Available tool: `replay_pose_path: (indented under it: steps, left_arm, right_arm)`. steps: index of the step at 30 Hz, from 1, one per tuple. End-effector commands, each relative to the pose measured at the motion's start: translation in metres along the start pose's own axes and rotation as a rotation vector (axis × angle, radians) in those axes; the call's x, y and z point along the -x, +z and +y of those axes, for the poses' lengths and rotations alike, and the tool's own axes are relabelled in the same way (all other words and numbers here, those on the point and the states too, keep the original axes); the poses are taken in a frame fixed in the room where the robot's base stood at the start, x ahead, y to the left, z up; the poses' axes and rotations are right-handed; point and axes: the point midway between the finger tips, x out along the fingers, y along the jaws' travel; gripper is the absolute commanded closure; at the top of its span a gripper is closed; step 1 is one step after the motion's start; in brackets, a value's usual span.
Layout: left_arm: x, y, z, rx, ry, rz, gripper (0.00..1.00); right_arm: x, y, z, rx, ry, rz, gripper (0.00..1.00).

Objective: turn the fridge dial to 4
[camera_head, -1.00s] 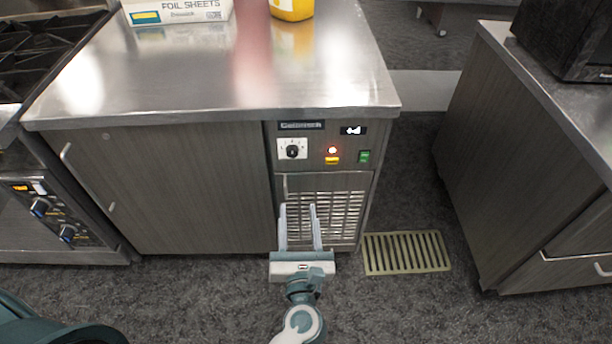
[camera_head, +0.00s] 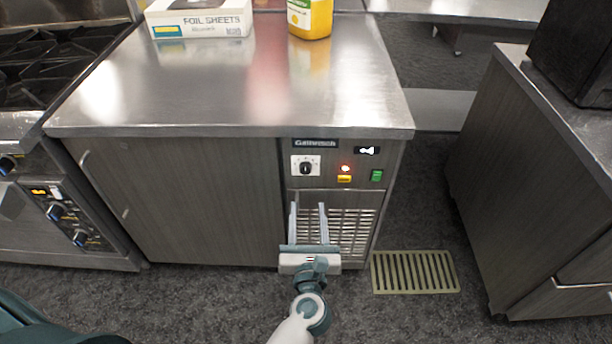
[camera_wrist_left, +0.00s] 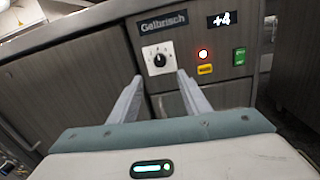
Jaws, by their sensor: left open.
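The fridge dial (camera_head: 305,168) is a black knob on a white square plate on the fridge's control panel. It also shows in the left wrist view (camera_wrist_left: 159,60), beyond and between my fingertips. My right gripper is not in view.
A red light, a yellow switch (camera_head: 344,178) and a green switch (camera_head: 377,175) sit right of the dial. The steel counter (camera_head: 230,90) overhangs the panel and holds a foil box (camera_head: 200,18) and a yellow container (camera_head: 310,18). A stove stands left; a floor grate (camera_head: 415,272) lies right.

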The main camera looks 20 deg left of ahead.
Motion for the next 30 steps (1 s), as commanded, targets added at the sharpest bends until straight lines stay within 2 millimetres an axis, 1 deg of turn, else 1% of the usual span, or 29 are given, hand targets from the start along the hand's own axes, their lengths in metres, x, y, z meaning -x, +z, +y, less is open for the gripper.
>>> replay_pose_path:
  steps: [1, 9, 16, 19, 22, 30]
  left_arm:
    - [-0.011, 0.003, 0.0, -0.002, 0.001, -0.003, 0.56]
    - [-0.06, 0.003, 0.0, -0.002, 0.0, -0.002, 0.56]
    - [-0.096, 0.002, 0.0, -0.003, -0.001, -0.002, 0.56]
    - [-0.107, 0.001, 0.0, -0.002, -0.001, -0.001, 0.56]
    - [-0.113, 0.001, 0.0, -0.001, -0.001, 0.0, 0.56]
    - [-0.118, 0.0, 0.0, 0.0, -0.001, 0.001, 0.56]
  right_arm:
    - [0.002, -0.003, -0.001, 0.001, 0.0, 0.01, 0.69]
    - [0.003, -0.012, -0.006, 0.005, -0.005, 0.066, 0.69]
    - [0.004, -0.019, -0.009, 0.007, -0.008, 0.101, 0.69]
    - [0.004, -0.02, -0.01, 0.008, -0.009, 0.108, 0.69]
    - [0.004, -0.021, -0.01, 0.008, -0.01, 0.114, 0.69]
    - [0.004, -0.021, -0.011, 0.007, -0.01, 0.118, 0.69]
